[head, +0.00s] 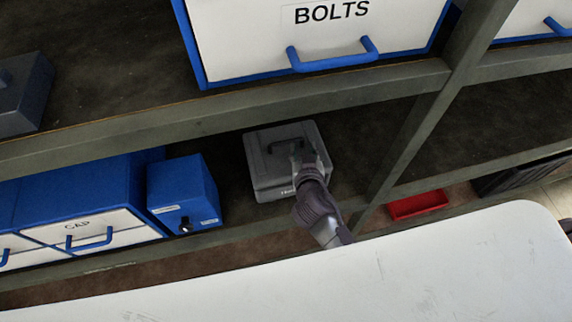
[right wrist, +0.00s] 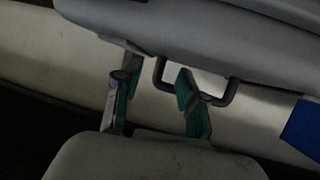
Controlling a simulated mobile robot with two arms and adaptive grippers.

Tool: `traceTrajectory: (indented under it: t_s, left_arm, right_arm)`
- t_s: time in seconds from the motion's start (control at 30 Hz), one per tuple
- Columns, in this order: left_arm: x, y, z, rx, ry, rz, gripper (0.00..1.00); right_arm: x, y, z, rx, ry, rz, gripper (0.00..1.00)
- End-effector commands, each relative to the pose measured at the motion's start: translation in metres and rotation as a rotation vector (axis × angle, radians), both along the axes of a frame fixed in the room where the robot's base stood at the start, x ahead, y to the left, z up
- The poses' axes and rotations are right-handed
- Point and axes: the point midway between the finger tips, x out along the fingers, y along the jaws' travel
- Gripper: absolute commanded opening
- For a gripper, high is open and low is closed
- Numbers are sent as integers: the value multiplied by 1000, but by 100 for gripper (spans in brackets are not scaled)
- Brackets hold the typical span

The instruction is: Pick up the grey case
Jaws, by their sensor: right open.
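The grey case (head: 262,178) sits on the lower shelf in the head view, with a dark handle (head: 287,144) on its top. My right gripper (head: 308,158) reaches over the case, with its fingers near the handle. In the right wrist view the right gripper (right wrist: 158,92) is open, its two green-padded fingers apart. The case handle (right wrist: 232,92) shows as a dark loop there, overlapped by one finger. I cannot tell whether that finger touches it. My left gripper is not in view.
A blue box (head: 183,190) stands left of the case, beside blue-and-white drawers (head: 115,221). The upper shelf edge (head: 230,107) and a shelf post (head: 420,125) frame the space. A red tray (head: 418,205) lies to the right. A white tabletop (head: 400,275) is in front.

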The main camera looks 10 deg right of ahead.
Motion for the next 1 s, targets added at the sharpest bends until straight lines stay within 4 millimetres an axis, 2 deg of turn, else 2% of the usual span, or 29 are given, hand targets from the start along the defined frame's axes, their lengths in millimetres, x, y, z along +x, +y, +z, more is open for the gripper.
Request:
traceTrajectory:
  t_s: [0.03,0.17,0.43,0.6,0.7,1.0]
  left_arm:
    - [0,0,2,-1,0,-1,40]
    - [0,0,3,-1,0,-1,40]
    - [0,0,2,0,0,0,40]
    - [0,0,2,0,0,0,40]
    - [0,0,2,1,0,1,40]
    - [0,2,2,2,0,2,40]
  right_arm:
    - [8,-1,-1,-3,-4,2,41]
    - [20,-3,-7,-1,-3,2,41]
    - [21,-3,-10,1,1,1,41]
    - [21,-3,-11,2,3,1,13]
    - [20,-3,-11,1,4,1,0]
    - [20,-3,-12,1,6,1,0]
